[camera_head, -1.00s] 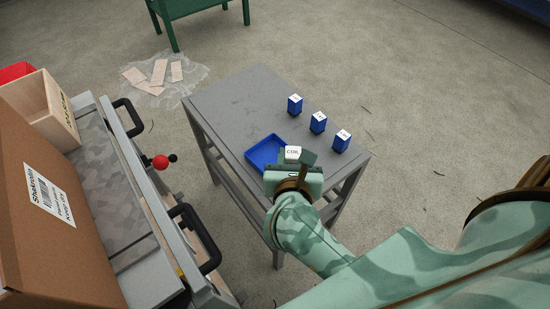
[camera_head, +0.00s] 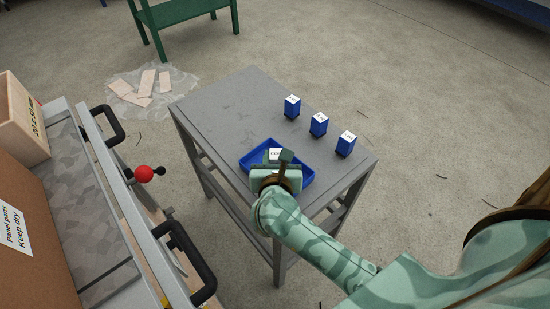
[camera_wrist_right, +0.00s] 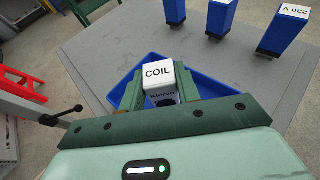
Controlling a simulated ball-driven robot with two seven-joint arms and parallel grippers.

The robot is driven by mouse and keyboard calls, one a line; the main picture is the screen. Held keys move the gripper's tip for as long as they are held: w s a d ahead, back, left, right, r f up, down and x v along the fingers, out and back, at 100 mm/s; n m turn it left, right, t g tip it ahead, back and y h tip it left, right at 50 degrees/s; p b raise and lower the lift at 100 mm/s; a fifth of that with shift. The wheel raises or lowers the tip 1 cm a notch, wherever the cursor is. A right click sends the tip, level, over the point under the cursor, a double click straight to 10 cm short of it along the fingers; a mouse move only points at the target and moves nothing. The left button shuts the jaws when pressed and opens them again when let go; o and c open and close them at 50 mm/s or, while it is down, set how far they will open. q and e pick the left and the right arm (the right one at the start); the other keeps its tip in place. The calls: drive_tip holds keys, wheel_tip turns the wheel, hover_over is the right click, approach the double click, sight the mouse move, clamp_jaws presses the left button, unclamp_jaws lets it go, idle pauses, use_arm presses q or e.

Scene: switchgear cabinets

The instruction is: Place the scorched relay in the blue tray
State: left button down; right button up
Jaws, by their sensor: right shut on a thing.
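A white-topped relay marked COIL (camera_wrist_right: 158,74) is between the fingers of my right gripper (camera_head: 280,164), which is shut on it. It also shows in the head view (camera_head: 274,154). In the right wrist view its lower part looks dark; scorching is not clear. The blue tray (camera_head: 308,178) lies on the grey table, and the gripper holds the relay over it. I cannot tell whether the relay touches the tray floor. The tray also shows in the wrist view (camera_wrist_right: 215,88), partly hidden by the gripper. My left gripper is not in view.
Three blue relays with white tops (camera_head: 292,107) (camera_head: 318,125) (camera_head: 345,144) stand along the right side of the grey table (camera_head: 215,110). At left are a cabinet with black handles, a red knob (camera_head: 144,174) and boxes. A green stand (camera_head: 185,10) is behind.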

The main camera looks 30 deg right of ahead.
drive_tip(key=shift+f, duration=0.1)
drive_tip(key=o, duration=1)
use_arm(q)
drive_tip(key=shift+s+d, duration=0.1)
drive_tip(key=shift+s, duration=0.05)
use_arm(e)
drive_tip(key=shift+s+a+r, duration=0.15)
drive_tip(key=shift+s+r, duration=0.05)
drive_tip(key=shift+r, duration=0.15)
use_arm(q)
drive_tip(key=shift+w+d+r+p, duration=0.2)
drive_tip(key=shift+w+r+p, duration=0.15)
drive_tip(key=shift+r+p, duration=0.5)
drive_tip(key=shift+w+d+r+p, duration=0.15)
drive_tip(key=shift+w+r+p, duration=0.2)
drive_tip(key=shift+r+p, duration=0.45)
use_arm(e)
drive_tip(key=v, duration=1.1)
drive_tip(key=shift+s, duration=0.25)
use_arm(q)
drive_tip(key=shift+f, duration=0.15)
use_arm(e)
drive_tip(key=shift+a, duration=0.1)
